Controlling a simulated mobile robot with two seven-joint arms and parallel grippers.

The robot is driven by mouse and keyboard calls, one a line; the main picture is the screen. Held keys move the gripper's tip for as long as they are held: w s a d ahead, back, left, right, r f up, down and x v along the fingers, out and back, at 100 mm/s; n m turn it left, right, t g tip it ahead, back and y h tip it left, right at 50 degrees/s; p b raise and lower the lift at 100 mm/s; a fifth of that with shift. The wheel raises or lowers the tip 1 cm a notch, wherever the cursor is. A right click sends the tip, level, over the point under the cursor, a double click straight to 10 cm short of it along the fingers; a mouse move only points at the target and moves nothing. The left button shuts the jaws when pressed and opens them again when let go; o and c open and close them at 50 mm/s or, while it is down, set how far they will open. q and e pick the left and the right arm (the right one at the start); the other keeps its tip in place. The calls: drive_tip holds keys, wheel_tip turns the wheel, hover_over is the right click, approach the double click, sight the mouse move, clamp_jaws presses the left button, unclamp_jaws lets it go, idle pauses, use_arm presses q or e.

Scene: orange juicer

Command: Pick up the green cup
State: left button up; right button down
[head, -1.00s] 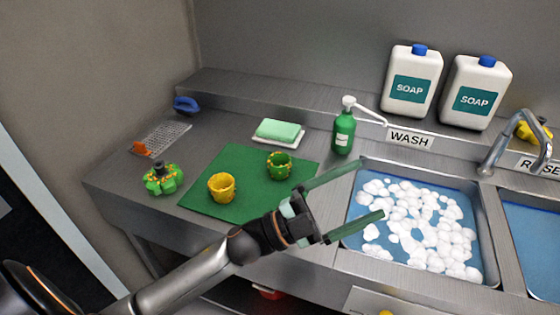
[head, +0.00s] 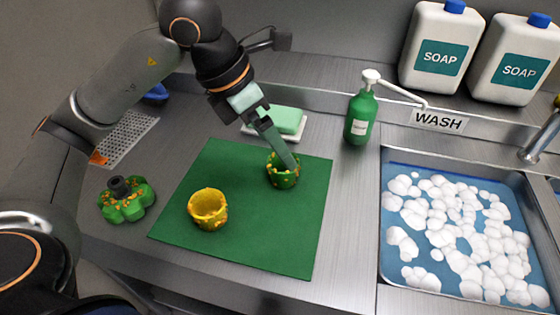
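The green cup (head: 281,181), spotted with orange-yellow bits, stands upright on the green mat (head: 260,245), near its upper right part. My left gripper (head: 290,162) comes down over the cup from the upper left. A green finger crosses the cup's rim, and its tip appears at or inside the mouth. The fingers overlap in this view, so I cannot tell their gap or whether they grip the wall. My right gripper is not in view.
A yellow cup (head: 208,222) stands left of the green cup. A green sponge (head: 290,121) lies behind, and a green pump bottle (head: 359,122) stands behind right. A green flower-shaped item (head: 127,208) sits left. The foam-filled sink (head: 386,240) is at right.

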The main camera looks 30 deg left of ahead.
use_arm(q)
drive_tip(key=w+a+y, duration=0.1)
drive_tip(key=a, duration=0.2)
approach(283, 167)
drive_tip(key=shift+s+d+f+t+b, duration=0.2)
drive_tip(key=shift+d+f, duration=0.15)
drive_tip(key=shift+d, duration=0.15)
drive_tip(key=shift+s+d+f+t+b, duration=0.1)
drive_tip(key=shift+s+d+f+b, duration=0.1)
drive_tip(key=shift+d+f, duration=0.25)
drive_tip(key=shift+x, duration=2.9)
drive_tip(key=shift+s, duration=0.1)
drive_tip(key=shift+c, duration=0.4)
drive_tip(key=c, duration=1.2)
